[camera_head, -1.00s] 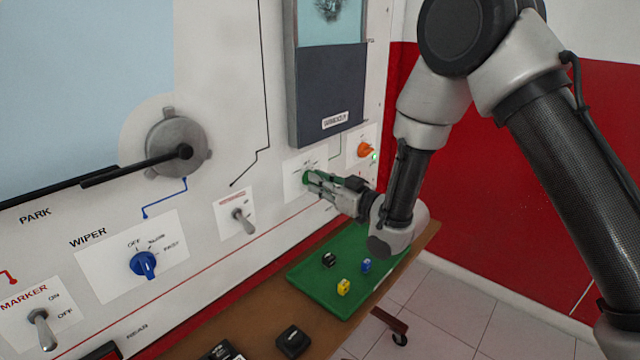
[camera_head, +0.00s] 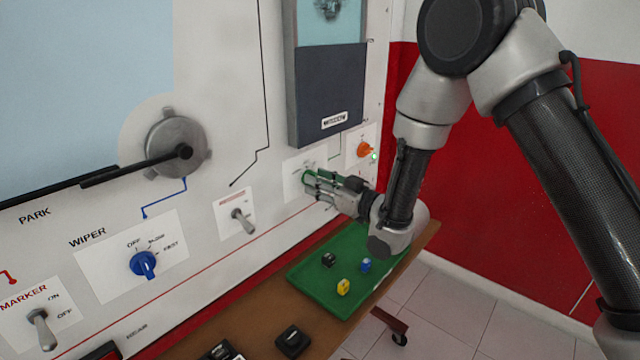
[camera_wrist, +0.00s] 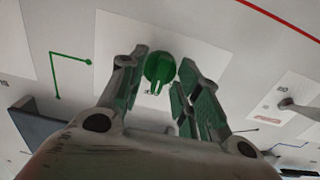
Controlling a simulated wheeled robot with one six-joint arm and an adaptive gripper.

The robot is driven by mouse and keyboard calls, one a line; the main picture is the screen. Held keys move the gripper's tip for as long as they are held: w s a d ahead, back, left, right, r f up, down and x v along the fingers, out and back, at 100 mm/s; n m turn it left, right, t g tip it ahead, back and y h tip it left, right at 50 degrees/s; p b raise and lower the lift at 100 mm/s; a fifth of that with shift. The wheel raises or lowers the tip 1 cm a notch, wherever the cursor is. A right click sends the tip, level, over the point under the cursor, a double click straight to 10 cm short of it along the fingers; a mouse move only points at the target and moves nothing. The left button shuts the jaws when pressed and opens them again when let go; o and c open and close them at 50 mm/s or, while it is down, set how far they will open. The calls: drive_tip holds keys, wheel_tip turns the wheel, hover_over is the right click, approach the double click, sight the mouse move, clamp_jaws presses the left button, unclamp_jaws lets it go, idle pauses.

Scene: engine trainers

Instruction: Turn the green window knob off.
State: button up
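The green window knob (camera_wrist: 160,68) is round, with a pointer that faces down in the wrist view, and sits on a white label plate (camera_wrist: 205,45). The lettering by the pointer is too small to read. My gripper (camera_wrist: 164,57) has one finger on each side of the knob, with narrow gaps showing, so it looks open around it. In the head view my gripper (camera_head: 312,181) is at the panel, and its fingers largely cover the green knob (camera_head: 306,177).
An orange knob (camera_head: 364,149) with a lit green lamp (camera_head: 374,157) is close on the right. A toggle switch (camera_head: 241,220) and a blue wiper knob (camera_head: 143,264) are to the left. A green tray (camera_head: 312,284) with small blocks lies below on the brown table.

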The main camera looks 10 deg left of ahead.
drive_tip(key=v, duration=0.7)
drive_tip(key=shift+d, duration=0.2)
drive_tip(key=shift+s+f, duration=0.1)
